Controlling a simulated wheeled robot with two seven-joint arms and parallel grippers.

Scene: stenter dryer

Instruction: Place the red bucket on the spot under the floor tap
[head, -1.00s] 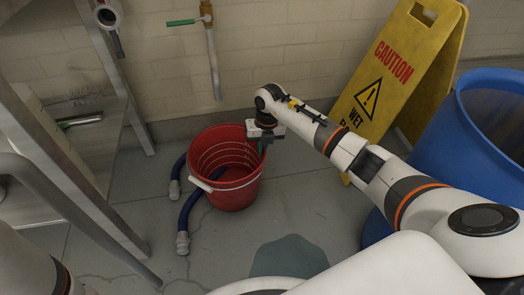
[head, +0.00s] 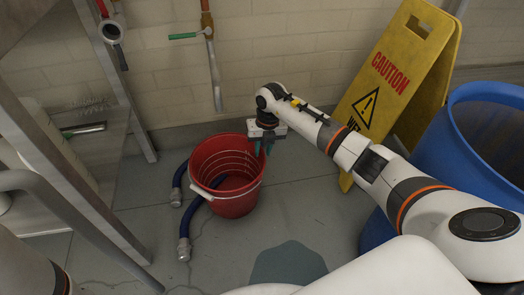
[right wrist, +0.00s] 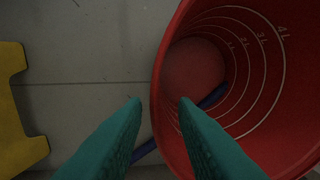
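The red bucket (head: 236,203) stands upright on the floor, with a white handle grip at its left front. The floor tap (head: 208,30) has a green lever and a thin pipe down the back wall; the pipe ends above the floor behind the bucket. My right gripper (head: 264,149) is at the bucket's back right rim. In the right wrist view its teal fingers (right wrist: 160,105) are apart, one outside the bucket wall and one over its inside. My left gripper is out of view.
A blue hose (head: 185,222) with metal ends lies left of the bucket, partly within its outline. A metal frame (head: 85,190) stands left. A yellow caution sign (head: 385,85) and a blue barrel (head: 440,150) stand right. A dark wet patch (head: 288,262) lies in front.

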